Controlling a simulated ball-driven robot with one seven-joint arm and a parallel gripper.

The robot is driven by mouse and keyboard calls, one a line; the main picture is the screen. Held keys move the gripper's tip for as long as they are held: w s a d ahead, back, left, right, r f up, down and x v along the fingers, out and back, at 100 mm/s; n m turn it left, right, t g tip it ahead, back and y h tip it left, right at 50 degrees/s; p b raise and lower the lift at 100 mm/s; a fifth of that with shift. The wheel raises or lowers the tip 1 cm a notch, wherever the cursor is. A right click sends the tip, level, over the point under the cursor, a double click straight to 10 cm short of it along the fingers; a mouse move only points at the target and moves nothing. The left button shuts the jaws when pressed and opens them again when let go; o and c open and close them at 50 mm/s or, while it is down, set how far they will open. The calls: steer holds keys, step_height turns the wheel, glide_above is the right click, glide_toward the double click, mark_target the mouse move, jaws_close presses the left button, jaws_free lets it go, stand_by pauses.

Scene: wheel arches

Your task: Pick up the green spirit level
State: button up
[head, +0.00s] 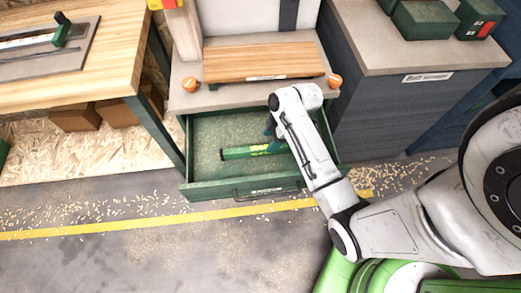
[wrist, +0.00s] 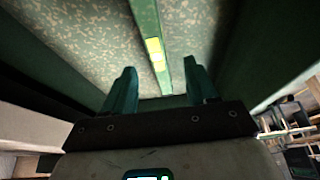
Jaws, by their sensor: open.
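The green spirit level (head: 240,153) lies in an open green drawer (head: 207,150), with a yellow-green patch near its middle. My gripper (head: 271,132) is down at the drawer, over the right part of the level, and my arm hides the level's right end. In the wrist view, my open gripper (wrist: 159,68) has its two teal fingers apart, and the spirit level (wrist: 147,22) runs lengthwise between them, nearer the right finger. I cannot tell whether the fingers are level with it or still above it.
The drawer's front wall (head: 245,190) and side walls stand close around my gripper. A wooden board (head: 262,62) and two orange objects are on the worktop above. A dark cabinet (head: 385,115) stands right, a wooden bench (head: 110,60) left. The floor in front is open, with shavings.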

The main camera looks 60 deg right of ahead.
mark_target(262, 147)
steer(key=x, duration=0.8)
steer(key=shift+w+d+f+b, duration=0.1)
steer(key=shift+w+f+b, duration=0.15)
steer(key=shift+w+b, duration=0.1)
jaws_close()
